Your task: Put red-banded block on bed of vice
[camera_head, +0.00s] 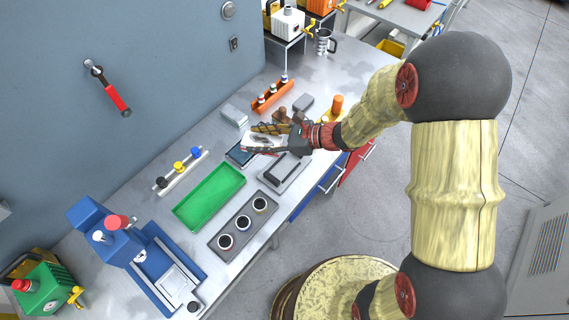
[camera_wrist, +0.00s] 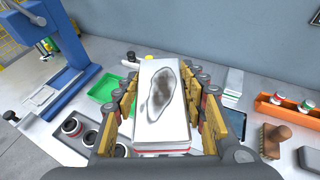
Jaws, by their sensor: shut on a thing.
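My gripper (camera_head: 266,139) is shut on the red-banded block (camera_wrist: 161,100) and holds it above the middle of the bench. The block is white with a dark grey stain on its upper face, and a red band shows at its near end in the wrist view. In the head view the block (camera_head: 262,141) is partly hidden by the fingers. A blue machine (camera_head: 106,234) with a flat pale bed (camera_head: 176,284) stands at the lower left of the bench, well apart from the gripper. I cannot tell for sure whether it is the vice.
A green tray (camera_head: 209,196), a grey holder with black-topped cups (camera_head: 243,224) and a rail with coloured knobs (camera_head: 180,172) lie between gripper and blue machine. An orange rack (camera_head: 272,96) and a wood-handled brush (camera_wrist: 275,137) are near the gripper. The wall (camera_head: 130,60) bounds the back.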

